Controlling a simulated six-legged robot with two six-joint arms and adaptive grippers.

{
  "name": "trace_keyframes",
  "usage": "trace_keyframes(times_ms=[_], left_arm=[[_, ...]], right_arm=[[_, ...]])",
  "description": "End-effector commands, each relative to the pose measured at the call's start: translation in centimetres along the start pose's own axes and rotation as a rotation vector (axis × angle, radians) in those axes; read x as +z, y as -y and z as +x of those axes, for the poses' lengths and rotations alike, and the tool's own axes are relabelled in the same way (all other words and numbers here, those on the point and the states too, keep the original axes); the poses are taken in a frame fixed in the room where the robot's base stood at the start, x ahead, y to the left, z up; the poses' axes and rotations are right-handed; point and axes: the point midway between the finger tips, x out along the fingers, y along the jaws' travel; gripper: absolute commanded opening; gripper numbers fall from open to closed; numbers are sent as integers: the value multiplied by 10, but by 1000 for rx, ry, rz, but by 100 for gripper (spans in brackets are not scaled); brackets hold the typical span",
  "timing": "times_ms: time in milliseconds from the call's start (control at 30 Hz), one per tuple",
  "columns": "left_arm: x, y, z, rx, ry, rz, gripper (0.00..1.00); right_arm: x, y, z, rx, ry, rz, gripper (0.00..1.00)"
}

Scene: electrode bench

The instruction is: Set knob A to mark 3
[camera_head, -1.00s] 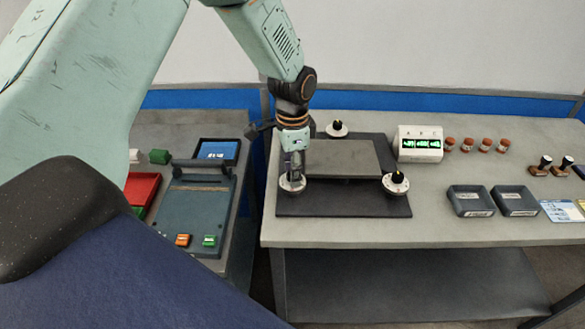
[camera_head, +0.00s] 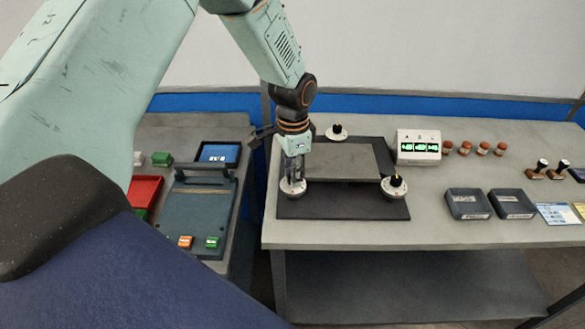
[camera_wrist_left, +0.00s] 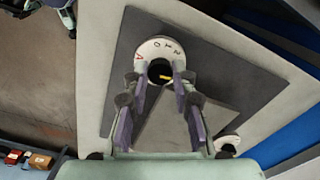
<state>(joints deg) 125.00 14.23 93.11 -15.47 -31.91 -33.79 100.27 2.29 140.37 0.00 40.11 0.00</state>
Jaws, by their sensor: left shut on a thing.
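A round white dial with a dark knob, knob A (camera_head: 293,188), sits at the front left corner of the dark plate (camera_head: 350,206). My left gripper (camera_head: 293,178) points down over it and is shut on its knob. In the left wrist view the fingertips close around the black knob (camera_wrist_left: 159,72), which has a yellow pointer line. Its white dial (camera_wrist_left: 152,46) carries small numbers and a red mark that looks like a letter A. The fingers hide part of the dial. A display box (camera_head: 418,148) shows green readouts, too small to read. My right gripper is not in view.
Two similar knobs stand on the plate, one at the back (camera_head: 337,132) and one at the front right (camera_head: 394,188). A raised grey panel (camera_head: 340,160) lies between them. Two dark trays (camera_head: 467,204) (camera_head: 513,204) stand right of the plate. Another bench with a device (camera_head: 199,215) is at left.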

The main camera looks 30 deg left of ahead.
Motion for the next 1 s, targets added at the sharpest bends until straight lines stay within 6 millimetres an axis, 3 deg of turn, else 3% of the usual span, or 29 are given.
trace_keyframes(times_ms=[500, 1000], left_arm=[[2, -3, 1, 5, 8, -314, 0], [2, -3, 3, 5, 8, -382, 0]], right_arm=[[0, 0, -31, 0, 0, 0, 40], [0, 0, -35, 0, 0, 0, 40]])
